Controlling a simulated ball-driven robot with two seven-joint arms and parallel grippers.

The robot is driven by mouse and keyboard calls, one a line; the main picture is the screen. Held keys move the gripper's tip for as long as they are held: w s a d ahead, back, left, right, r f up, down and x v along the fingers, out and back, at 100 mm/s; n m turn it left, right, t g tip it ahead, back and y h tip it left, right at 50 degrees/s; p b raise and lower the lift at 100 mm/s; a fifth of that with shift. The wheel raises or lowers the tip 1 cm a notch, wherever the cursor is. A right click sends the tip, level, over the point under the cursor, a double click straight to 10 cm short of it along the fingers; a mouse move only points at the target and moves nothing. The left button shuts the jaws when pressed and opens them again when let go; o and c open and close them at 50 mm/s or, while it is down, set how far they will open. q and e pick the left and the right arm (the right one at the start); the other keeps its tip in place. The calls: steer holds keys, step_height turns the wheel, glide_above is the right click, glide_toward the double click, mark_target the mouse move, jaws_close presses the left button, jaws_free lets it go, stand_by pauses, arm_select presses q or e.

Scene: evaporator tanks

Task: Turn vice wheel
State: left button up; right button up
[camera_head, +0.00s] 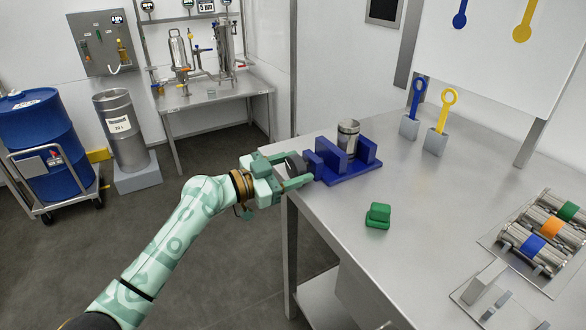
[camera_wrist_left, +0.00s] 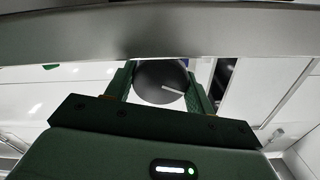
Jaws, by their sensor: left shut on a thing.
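A blue vice (camera_head: 345,162) stands near the left edge of the steel table, with a metal cylinder (camera_head: 349,138) upright between its jaws. Its dark round wheel (camera_head: 296,164) sticks out on the left side, past the table's edge. My left gripper (camera_head: 298,173) reaches in from the left and is shut on the wheel, with a finger on either side of it. In the left wrist view the wheel (camera_wrist_left: 160,82) shows as a dark disc with a pale line, between the two green fingers. My right gripper is not in view.
A green block (camera_head: 377,215) lies on the steel table (camera_head: 440,215) in front of the vice. Blue (camera_head: 412,107) and yellow (camera_head: 440,115) ring-topped tools stand in grey blocks behind. Metal cylinders with coloured bands (camera_head: 545,235) lie at the right. The table's middle is clear.

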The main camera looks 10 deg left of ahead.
arm_select(q)
steer(key=n+b, duration=0.1)
steer(key=n, duration=0.2)
steer(key=shift+f, duration=0.15)
steer(key=shift+n+b, duration=0.5)
steer(key=shift+n, duration=1.1)
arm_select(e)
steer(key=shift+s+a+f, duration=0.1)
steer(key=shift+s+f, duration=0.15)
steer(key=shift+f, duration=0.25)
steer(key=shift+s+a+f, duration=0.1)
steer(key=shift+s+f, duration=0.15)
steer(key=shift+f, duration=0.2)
arm_select(q)
steer(key=shift+a+n, duration=0.1)
steer(key=shift+n, duration=0.2)
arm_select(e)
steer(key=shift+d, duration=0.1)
arm_select(q)
steer(key=o, duration=1)
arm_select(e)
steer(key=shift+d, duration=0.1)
arm_select(q)
steer(key=p+v, duration=0.1)
steer(key=v, duration=1.5)
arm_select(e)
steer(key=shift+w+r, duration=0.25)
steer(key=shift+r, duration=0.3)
